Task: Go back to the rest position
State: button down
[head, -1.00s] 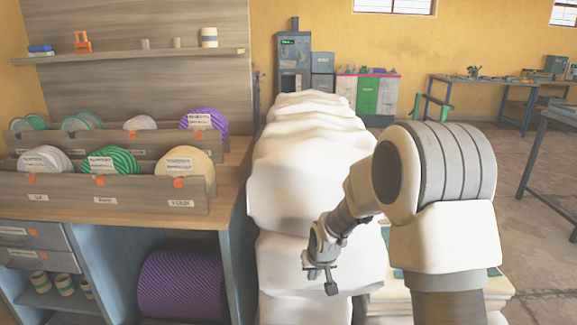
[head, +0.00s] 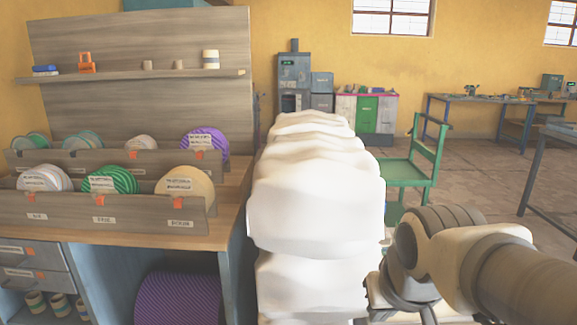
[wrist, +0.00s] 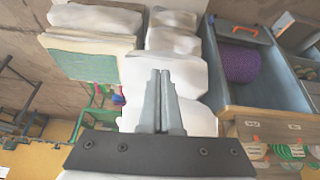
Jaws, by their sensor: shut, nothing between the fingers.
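My gripper (wrist: 161,82) shows in the wrist view with its two grey fingers side by side and shut, with nothing between them. It is in front of a row of white padded bundles (wrist: 168,42). The gripper is out of sight in the head view, where only part of my arm shows at the lower right. The white bundles (head: 312,205) run down the middle of the head view.
A wooden rack (head: 110,212) with striped discs stands on the bench at left. A purple ribbed roll (head: 178,298) lies below.

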jog(key=s, duration=0.6)
notch_tip(320, 180, up, 26)
jog(key=p, duration=2.5)
jog(key=shift+s+d+p, duration=0.2)
jog(key=shift+s+p, duration=0.1)
jog(key=shift+s, duration=0.1)
